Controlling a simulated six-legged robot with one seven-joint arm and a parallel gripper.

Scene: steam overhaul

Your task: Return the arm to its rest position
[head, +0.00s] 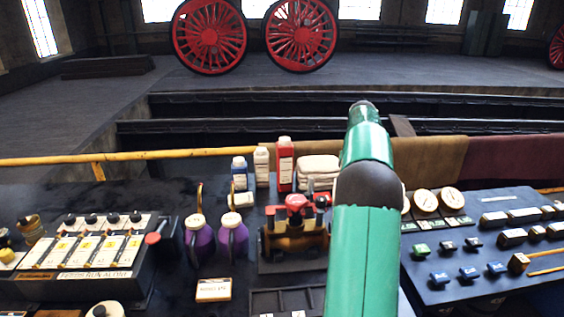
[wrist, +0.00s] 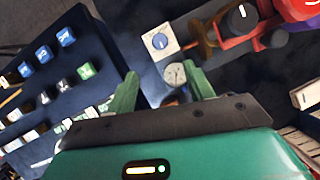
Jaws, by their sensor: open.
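My gripper (wrist: 163,84) shows in the wrist view with its two green fingers spread apart and nothing held between them. Past the fingertips are a small round gauge-like disc (wrist: 176,74) and a white square plate with a blue knob (wrist: 160,41). My green arm stretches forward over the bench at right of centre in the head view. It covers part of the bench, and my gripper's fingers are not visible in that view.
A red-topped brass fixture (head: 296,228) stands just left of my arm. Purple jugs (head: 232,240), bottles (head: 285,164) and folded white cloths (head: 318,170) are nearby. A panel of blue and green blocks (head: 468,271) lies right, a switch box (head: 85,255) left. A yellow rail (head: 130,157) runs behind.

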